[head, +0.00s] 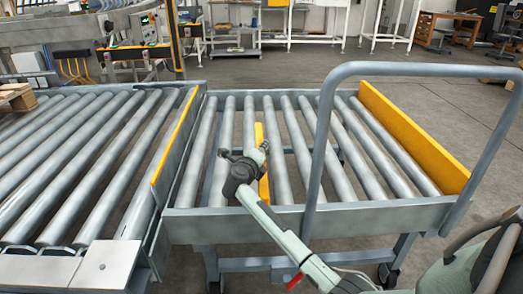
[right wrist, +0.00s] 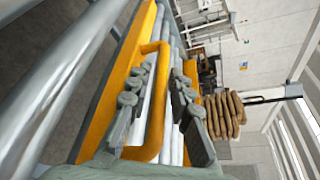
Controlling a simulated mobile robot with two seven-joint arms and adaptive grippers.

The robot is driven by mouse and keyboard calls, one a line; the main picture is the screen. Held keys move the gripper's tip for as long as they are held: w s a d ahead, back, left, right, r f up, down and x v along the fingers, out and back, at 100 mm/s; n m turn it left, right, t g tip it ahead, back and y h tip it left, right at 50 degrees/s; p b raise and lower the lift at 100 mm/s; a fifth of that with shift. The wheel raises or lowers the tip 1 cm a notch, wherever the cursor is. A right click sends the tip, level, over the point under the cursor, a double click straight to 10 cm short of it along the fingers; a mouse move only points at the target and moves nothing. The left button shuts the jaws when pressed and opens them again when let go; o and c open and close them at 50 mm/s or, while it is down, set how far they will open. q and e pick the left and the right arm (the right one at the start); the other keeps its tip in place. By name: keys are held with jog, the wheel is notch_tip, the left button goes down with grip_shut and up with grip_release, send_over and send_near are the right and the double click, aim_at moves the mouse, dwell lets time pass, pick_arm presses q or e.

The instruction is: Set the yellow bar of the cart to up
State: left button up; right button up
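The cart (head: 310,219) is a grey roller frame with a tall tubular handle. A narrow yellow bar (head: 260,133) lies lengthwise between its rollers, partly hidden by my right gripper. I cannot tell its height against the rollers. In the right wrist view the yellow bar (right wrist: 125,62) carries a yellow loop handle (right wrist: 157,120). My right gripper (head: 262,150) is over the cart at this bar. In the right wrist view its fingers (right wrist: 161,72) are apart, one on each side of the loop; no firm contact shows. My left gripper is out of view.
A thick yellow board (head: 412,135) stands along the cart's right end. A roller conveyor (head: 100,262) with a yellow edge strip (head: 175,137) adjoins the cart's left side. The cart's tubular handle (head: 318,150) rises close to my right arm. Stacked brown sacks (right wrist: 222,115) show in the right wrist view.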

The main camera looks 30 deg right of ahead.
jog(key=c, duration=0.4)
grip_shut()
jog(key=shift+s+r, duration=0.1)
